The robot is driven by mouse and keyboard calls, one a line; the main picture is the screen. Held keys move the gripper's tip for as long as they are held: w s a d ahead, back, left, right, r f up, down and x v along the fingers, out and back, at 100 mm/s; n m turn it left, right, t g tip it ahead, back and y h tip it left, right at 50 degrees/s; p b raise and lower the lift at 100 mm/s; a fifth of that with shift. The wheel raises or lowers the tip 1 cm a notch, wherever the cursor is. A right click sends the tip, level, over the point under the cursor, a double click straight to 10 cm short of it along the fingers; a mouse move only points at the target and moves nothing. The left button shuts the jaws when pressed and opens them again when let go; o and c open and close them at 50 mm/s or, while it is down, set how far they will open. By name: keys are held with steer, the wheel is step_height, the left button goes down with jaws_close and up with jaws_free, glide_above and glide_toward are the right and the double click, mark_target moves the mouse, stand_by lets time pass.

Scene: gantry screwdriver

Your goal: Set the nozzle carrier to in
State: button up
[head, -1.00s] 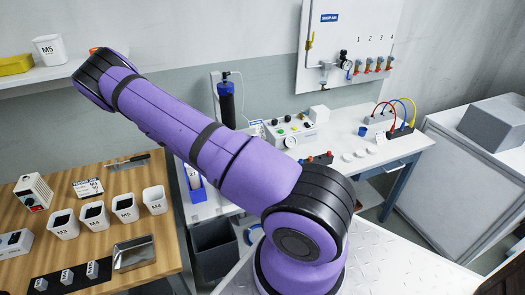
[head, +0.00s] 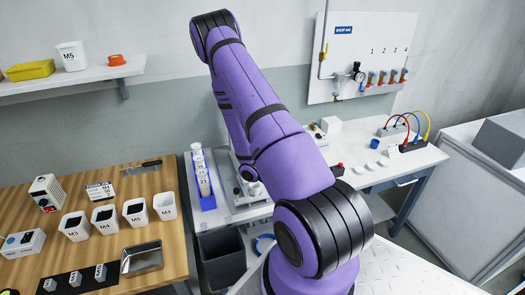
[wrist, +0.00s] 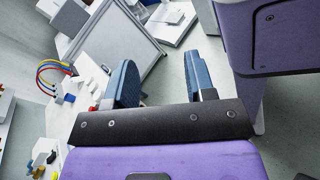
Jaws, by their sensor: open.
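I cannot pick out the nozzle carrier in either view. The white bench (head: 240,212) where the gantry screwdriver stands is partly covered by my purple arm. A small part of a grey device (head: 241,170) shows just left of the arm, too little to tell what it is. My gripper (wrist: 163,82) shows in the wrist view with its two blue-padded fingers apart and nothing between them. In the head view my gripper is not visible.
A blue rack (head: 207,195) with white pieces stands at the bench's left end. A wooden table (head: 172,190) with bins is at left. A wall panel (head: 365,35) with valves hangs behind. Coloured hoses (head: 410,125) loop at the bench's right. A dark bin (head: 222,258) stands below.

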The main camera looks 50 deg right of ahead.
steer(key=w+a+f+m+t+y, duration=0.35)
steer(key=m+t+y, duration=0.4)
steer(key=y, duration=0.25)
steer(key=w+a+f+m+t+y, duration=0.35)
steer(key=m+t+y, duration=0.25)
steer(key=m+y, duration=0.3)
steer(key=w+d+r+m+t+h, duration=0.2)
steer(key=w+d+m+t+h, duration=0.25)
steer(key=d+m+t, duration=0.4)
steer(key=w+d+r+m+t+h, duration=0.1)
steer(key=w+d+m+t+h, duration=0.3)
steer(key=d+t, duration=0.8)
steer(key=w+a+m+g, duration=0.1)
steer(key=w+a, duration=0.1)
steer(key=w, duration=0.8)
steer(key=shift+w+r+g+y, duration=0.2)
steer(key=shift+w+g+y, duration=0.15)
steer(key=shift+y, duration=0.1)
steer(key=shift+c, duration=0.3)
